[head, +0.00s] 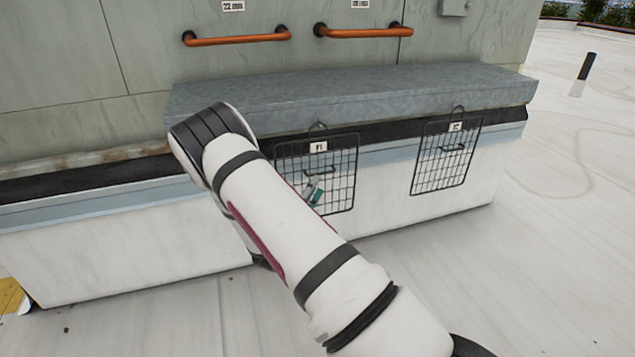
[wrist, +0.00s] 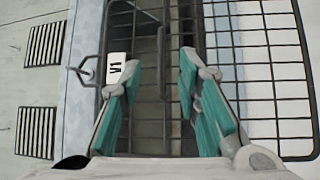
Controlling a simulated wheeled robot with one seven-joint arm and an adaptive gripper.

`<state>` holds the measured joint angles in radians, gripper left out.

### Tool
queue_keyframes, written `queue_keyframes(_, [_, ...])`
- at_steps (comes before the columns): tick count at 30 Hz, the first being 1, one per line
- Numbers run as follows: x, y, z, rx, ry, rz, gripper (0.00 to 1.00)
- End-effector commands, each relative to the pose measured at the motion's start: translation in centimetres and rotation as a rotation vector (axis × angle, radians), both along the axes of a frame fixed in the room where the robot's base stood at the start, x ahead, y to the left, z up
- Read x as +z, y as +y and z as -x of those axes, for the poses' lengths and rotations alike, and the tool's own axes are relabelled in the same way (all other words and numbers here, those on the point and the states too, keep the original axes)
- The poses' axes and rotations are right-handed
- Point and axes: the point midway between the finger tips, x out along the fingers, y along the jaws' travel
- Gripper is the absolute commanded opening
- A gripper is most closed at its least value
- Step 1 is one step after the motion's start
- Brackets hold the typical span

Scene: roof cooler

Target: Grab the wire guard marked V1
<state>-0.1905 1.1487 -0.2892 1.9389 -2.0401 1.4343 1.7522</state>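The wire guard marked V1 (head: 340,178) is a dark rectangular grid hanging by a top loop on the front of the low unit. Its white label (head: 318,146) reads V1 and shows sideways in the wrist view (wrist: 120,69). A dark bar handle (head: 321,169) crosses its upper part. My gripper (head: 314,192) shows only as teal fingers over the grid, below the handle. In the wrist view my gripper (wrist: 160,66) is open, with the handle (wrist: 162,62) appearing between its fingertips. I see no contact. The guard's left part is hidden by my arm in the head view.
A second wire guard (head: 446,155) hangs to the right, its label too small to read surely. A grey ledge (head: 400,94) juts above both guards. Two orange handles (head: 236,38) (head: 363,31) are on the wall above.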

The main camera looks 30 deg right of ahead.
Motion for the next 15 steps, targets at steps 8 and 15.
queue_keyframes(8, [0.2, -1.3, -1.0, -0.002, -0.003, 0.0, 0.31])
queue_keyframes(15, [0.4, -4.0, -3.0, -0.002, -0.003, 0.0, 0.31])
